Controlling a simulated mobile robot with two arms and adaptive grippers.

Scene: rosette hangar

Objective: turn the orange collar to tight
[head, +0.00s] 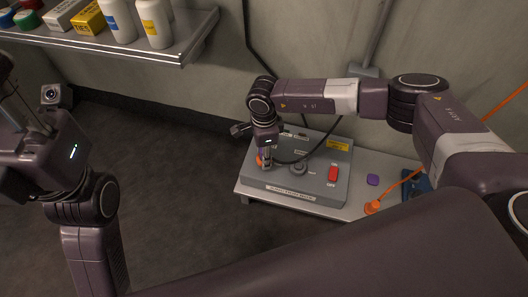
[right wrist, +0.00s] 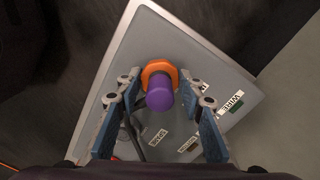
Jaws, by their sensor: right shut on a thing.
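The orange collar (right wrist: 148,69) sits around the base of a purple post (right wrist: 160,97) on a grey panel box in the right wrist view. In the head view only a bit of the collar (head: 259,161) shows beside my right gripper (head: 267,162), which points down at the panel's left end. In the wrist view the right gripper's (right wrist: 159,76) two blue-grey fingers stand on either side of the collar, shut on it. My left gripper (head: 14,100) is at the left edge, away from the panel and partly cut off; its fingers are unclear.
The panel box (head: 313,193) stands on a grey bench (head: 365,183). It carries a dark round knob (head: 298,168), a red switch (head: 333,173) and a cable. A shelf (head: 190,48) with bottles is upper left.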

